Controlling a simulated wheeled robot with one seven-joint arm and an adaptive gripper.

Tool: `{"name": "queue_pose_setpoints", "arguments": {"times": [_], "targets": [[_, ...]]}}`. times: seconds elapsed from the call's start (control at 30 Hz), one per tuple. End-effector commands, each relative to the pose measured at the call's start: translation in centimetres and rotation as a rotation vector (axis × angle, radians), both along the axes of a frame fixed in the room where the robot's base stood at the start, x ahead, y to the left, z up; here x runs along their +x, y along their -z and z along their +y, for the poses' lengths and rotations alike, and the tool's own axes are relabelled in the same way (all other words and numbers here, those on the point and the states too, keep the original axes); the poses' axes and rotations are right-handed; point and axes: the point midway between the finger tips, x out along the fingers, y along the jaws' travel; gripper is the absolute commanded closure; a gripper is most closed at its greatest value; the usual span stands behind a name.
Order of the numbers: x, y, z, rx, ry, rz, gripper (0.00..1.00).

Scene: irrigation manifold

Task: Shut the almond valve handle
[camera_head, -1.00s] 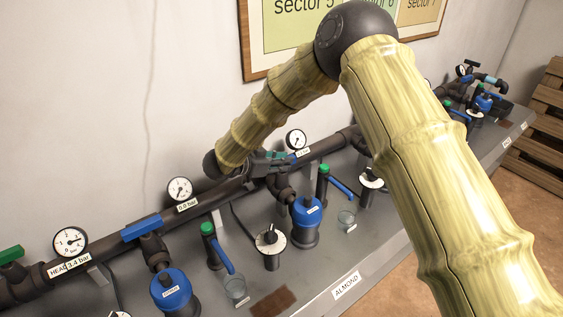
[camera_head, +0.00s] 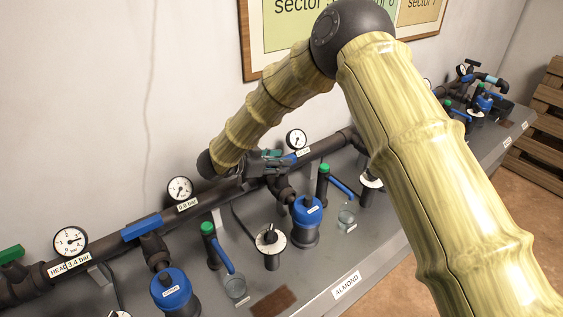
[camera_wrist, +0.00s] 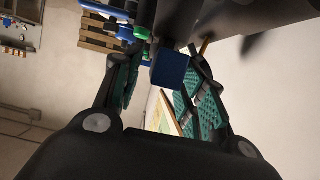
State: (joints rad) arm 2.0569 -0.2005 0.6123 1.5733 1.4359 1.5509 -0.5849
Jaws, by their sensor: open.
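The almond valve handle (camera_head: 290,160) is a blue lever on the dark pipe, above a blue-capped filter and behind the ALMOND label (camera_head: 347,285). In the head view it is partly hidden by my gripper (camera_head: 268,163), which lies low along the pipe. In the wrist view a blue block, the end of the handle (camera_wrist: 170,70), shows between the two teal-padded fingers of my gripper (camera_wrist: 163,55). The fingers stand apart on either side of it. I cannot tell whether either pad touches it.
Another blue handle (camera_head: 141,228) and a green handle (camera_head: 12,254) sit on the pipe to the left. Pressure gauges (camera_head: 180,189) stand along the pipe by the wall. Green-topped posts with blue levers (camera_head: 323,180) and cups (camera_head: 346,219) crowd the grey bench (camera_head: 325,262).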

Motion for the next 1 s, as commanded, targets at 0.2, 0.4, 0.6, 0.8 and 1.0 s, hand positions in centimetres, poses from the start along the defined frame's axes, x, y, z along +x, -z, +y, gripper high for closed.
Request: {"name": "queue_pose_setpoints", "arguments": {"times": [0.2, 0.4, 0.6, 0.8, 1.0], "targets": [[-2.1, -1.6, 3.1, 0.001, -0.003, -0.001, 0.59], [-3.9, -2.9, 5.7, 0.0, -0.003, 0.0, 0.59], [-5.1, -3.7, 7.3, 0.001, -0.002, 0.0, 0.59], [-5.5, -3.9, 7.8, 0.001, -0.001, 0.0, 0.59], [-5.5, -3.9, 7.8, 0.001, -0.001, 0.0, 0.59]]}}
